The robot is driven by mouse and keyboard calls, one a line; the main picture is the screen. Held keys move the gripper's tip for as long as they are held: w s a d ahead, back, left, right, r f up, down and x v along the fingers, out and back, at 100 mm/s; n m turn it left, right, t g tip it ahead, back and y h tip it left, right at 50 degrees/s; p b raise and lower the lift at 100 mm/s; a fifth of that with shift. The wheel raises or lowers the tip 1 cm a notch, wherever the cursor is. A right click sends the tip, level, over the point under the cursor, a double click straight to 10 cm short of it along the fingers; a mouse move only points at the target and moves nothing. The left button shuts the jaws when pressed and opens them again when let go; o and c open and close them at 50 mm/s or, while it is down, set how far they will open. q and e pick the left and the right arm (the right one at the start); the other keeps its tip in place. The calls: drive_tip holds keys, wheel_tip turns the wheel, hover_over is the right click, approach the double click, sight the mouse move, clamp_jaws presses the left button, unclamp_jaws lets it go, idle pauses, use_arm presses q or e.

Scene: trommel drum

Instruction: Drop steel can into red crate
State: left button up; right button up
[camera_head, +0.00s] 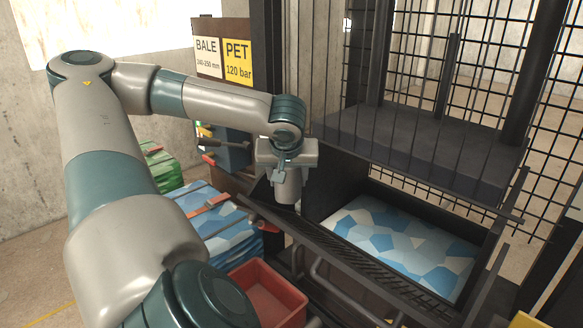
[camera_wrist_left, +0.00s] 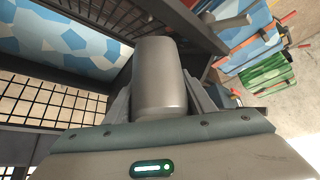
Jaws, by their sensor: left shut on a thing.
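The steel can (camera_head: 287,190) is a plain grey cylinder held below my left gripper (camera_head: 285,172) in the head view. In the left wrist view the can (camera_wrist_left: 160,80) fills the space between the two fingers of my left gripper (camera_wrist_left: 160,100), which is shut on it. The can hangs above the front edge of the baler. The red crate (camera_head: 268,293) is at the bottom of the head view, lower and nearer than the can, and its visible inside looks empty. My left forearm hides part of the crate. My right gripper is not in view.
The dark baler chamber (camera_head: 345,177) with blue and white filling (camera_head: 405,245) lies right of the can. Its slatted front flap (camera_head: 345,265) sticks out beside the crate. Strapped blue bales (camera_head: 222,228) and a green bale (camera_head: 163,170) stand to the left.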

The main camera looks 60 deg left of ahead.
use_arm(q)
drive_tip(key=shift+s+d+r+b, duration=0.15)
drive_tip(key=shift+s+d+b, duration=0.1)
drive_tip(key=shift+s, duration=0.55)
drive_tip(key=shift+s+d+r+b, duration=0.15)
drive_tip(key=shift+s+d, duration=0.1)
drive_tip(key=shift+s, duration=0.55)
drive_tip(key=s+d+r+b, duration=0.2)
drive_tip(key=s+b, duration=0.4)
drive_tip(key=s, duration=0.4)
drive_tip(key=shift+d, duration=0.6)
wheel_tip(320, 180, down, 8)
drive_tip(key=b, duration=0.8)
drive_tip(key=shift+r, duration=0.15)
drive_tip(key=shift+s, duration=0.1)
